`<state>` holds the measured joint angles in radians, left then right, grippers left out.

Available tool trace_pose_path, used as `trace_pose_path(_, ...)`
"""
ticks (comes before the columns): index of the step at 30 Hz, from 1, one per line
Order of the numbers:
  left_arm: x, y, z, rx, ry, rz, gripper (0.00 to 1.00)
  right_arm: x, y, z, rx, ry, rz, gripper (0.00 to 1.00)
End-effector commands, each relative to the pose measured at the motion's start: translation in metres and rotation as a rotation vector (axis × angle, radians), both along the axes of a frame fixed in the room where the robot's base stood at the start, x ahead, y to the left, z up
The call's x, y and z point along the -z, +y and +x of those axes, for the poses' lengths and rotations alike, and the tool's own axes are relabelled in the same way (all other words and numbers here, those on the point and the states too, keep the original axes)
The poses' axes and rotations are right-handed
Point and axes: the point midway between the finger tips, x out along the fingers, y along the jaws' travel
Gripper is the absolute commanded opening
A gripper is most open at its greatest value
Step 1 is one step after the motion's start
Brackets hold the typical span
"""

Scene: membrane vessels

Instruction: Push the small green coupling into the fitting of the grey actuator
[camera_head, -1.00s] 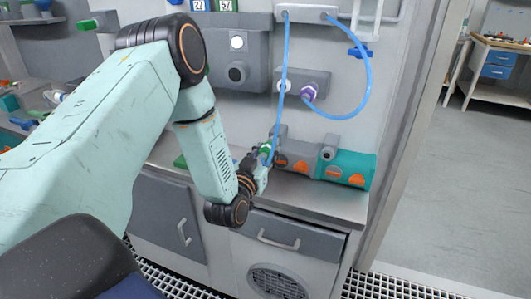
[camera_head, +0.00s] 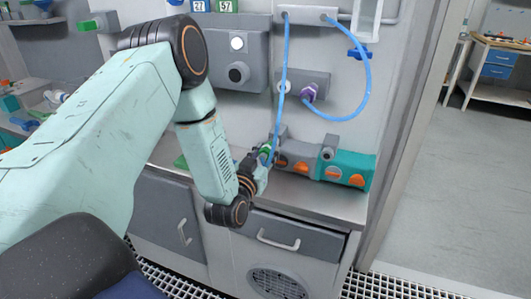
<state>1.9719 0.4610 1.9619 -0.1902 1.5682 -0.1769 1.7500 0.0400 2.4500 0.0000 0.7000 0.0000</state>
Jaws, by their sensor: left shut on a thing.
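The small green coupling (camera_head: 265,150) is at the end of the blue hose (camera_head: 282,90), on the left end of the grey actuator. The grey actuator (camera_head: 304,160) lies on the counter, with orange labels and a teal section (camera_head: 356,169) on its right. My left gripper (camera_head: 263,162) is shut on the green coupling, close against the actuator's left end. The fingers hide much of the coupling, so I cannot tell how far it sits in the fitting. My right gripper is not in view.
A grey wall box with a purple connector (camera_head: 309,92) and a looped blue hose is above the actuator. The counter's front edge (camera_head: 300,203) runs below my gripper, over a drawer (camera_head: 283,236). Open floor (camera_head: 455,190) lies to the right, past the door frame.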

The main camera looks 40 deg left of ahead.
Motion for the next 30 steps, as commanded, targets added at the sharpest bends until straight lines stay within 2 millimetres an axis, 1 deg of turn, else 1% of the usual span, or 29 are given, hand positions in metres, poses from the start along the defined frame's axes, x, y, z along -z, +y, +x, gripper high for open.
trace_pose_path(8,0.0,0.0,0.001,0.0,-0.001,0.0,0.0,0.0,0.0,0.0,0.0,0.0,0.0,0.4)
trace_pose_path(29,0.0,0.003,0.012,0.0,-0.002,0.0,0.0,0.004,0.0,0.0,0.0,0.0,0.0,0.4)
trace_pose_path(30,0.0,0.003,0.012,0.0,-0.001,0.0,0.36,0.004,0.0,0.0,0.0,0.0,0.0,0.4)
